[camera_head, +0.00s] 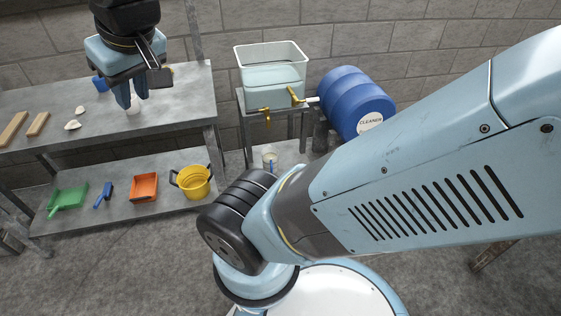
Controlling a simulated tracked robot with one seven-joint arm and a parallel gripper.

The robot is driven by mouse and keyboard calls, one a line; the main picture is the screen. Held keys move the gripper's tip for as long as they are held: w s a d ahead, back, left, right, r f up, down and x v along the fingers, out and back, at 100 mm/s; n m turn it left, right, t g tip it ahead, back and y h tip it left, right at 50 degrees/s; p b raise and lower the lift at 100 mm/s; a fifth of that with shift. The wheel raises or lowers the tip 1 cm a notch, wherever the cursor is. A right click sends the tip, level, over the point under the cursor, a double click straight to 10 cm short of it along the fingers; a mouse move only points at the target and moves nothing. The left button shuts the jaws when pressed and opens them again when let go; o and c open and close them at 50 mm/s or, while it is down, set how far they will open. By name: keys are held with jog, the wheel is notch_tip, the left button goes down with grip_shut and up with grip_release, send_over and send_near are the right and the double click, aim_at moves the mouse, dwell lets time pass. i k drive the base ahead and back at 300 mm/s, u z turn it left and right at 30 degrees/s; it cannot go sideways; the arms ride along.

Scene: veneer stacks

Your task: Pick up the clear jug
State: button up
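A small clear vessel with a bluish tint, which looks like the clear jug (270,160), stands on the low grey surface below the tank's taps. It is small in this view and its handle is hard to make out. My gripper (132,102) points down over the upper shelf of the metal bench at the left, well away from the jug. Its two blue fingers are apart. A small whitish thing (133,108) shows between and behind the fingertips; I cannot tell whether they touch it.
A water tank (270,75) with brass taps stands on a metal stand beside a blue drum (355,102). The bench (100,117) holds wooden blocks and small pale pieces. Its lower shelf holds a yellow bucket (194,182), orange tray (144,187), blue brush and green dustpan (68,198).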

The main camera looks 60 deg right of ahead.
aim_at(270, 155)
jog(key=z, duration=0.05)
jog(key=k, duration=1.4)
jog(key=z, duration=1.3)
jog(key=i, duration=1)
jog(key=u, duration=0.05)
